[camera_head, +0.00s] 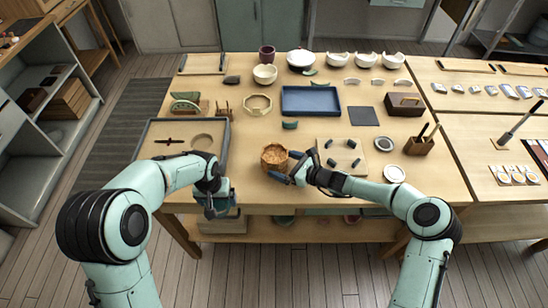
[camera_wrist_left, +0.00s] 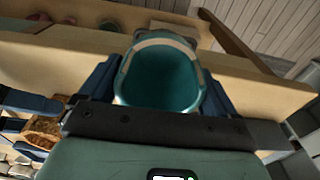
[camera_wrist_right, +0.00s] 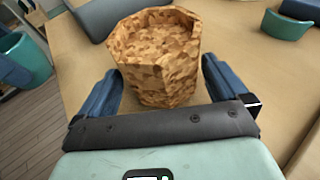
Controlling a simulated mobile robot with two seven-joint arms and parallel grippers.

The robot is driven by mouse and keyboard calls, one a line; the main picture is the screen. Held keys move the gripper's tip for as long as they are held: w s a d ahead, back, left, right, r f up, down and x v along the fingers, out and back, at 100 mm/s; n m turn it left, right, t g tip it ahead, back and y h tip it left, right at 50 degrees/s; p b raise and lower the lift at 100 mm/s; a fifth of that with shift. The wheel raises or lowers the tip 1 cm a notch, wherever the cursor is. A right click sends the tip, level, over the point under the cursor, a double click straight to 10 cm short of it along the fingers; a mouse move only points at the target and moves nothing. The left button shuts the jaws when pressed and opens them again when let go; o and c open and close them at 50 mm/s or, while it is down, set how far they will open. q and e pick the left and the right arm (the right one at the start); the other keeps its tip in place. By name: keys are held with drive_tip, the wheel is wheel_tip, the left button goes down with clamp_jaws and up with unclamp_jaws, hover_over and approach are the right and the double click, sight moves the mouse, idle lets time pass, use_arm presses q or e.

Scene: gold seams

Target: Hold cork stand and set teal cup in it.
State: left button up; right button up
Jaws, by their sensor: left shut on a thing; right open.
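The cork stand (camera_head: 274,157) is a brown, faceted block with a round recess on top. It stands upright near the table's front edge, and fills the middle of the right wrist view (camera_wrist_right: 155,60). My right gripper (camera_head: 287,168) is open, its blue fingers to either side of the stand's near part, with gaps showing. My left gripper (camera_head: 217,204) is shut on the teal cup (camera_wrist_left: 160,75), off the table's front edge, left of the stand. The cup has a pale rim band; its mouth faces the left wrist camera. It also shows at the left of the right wrist view (camera_wrist_right: 20,62).
A grey-rimmed tray (camera_head: 143,147) lies left of the stand. A board with dark pegs (camera_head: 342,157) lies right of my right gripper. A dark blue tray (camera_head: 311,100) and a teal shard (camera_head: 290,125) are behind the stand. Bowls line the back.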

use_arm(q)
drive_tip(key=shift+s, duration=0.1)
use_arm(e)
drive_tip(key=shift+x, duration=1.2)
drive_tip(key=shift+a+f, duration=0.1)
drive_tip(key=shift+f, duration=0.1)
drive_tip(key=c, duration=0.3)
drive_tip(key=shift+c, duration=0.2)
drive_tip(key=shift+r, duration=0.1)
drive_tip(key=o, duration=0.3)
drive_tip(key=shift+o, duration=0.2)
